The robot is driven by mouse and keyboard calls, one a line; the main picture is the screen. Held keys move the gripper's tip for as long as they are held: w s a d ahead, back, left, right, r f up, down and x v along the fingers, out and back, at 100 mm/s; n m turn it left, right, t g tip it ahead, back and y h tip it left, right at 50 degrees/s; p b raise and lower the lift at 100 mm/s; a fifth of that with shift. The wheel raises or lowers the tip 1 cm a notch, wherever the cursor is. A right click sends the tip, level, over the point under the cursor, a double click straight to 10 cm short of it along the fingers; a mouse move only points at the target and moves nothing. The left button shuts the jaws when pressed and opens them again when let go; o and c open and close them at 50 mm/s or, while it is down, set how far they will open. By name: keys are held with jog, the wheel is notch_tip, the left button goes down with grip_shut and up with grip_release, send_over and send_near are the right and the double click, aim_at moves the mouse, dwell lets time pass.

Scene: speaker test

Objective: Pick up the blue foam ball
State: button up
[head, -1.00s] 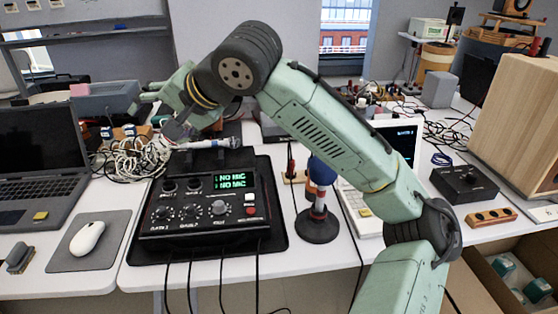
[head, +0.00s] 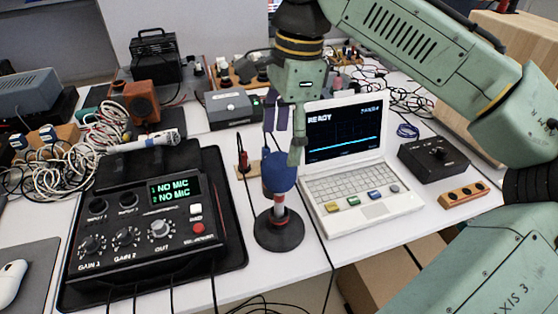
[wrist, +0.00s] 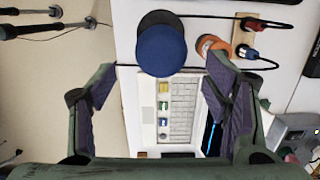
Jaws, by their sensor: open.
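The blue foam ball (head: 279,173) sits on top of a short post with a red-and-white section and a round black base (head: 280,238). My gripper (head: 282,145) is open and points down just above the ball, with its fingertips near the ball's top. In the wrist view the ball (wrist: 161,51) shows ahead of the open fingers (wrist: 160,74), roughly centred between them left to right and toward the top of the picture. Nothing is held. I cannot tell whether a fingertip touches the ball.
A white laptop (head: 360,215) stands close on the right of the stand. A black audio box (head: 150,250) on a dark mat is on the left. A black switch box (head: 433,165) is farther right. Cables cross the table around the stand.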

aim_at(281, 158)
jog(key=f, duration=0.2)
jog(key=f+p, duration=0.1)
jog(key=f, duration=0.2)
jog(key=a+f, duration=0.1)
jog(key=f, duration=0.1)
jog(key=shift+f, duration=0.15)
jog(key=shift+c, duration=0.4)
jog(key=c, duration=0.8)
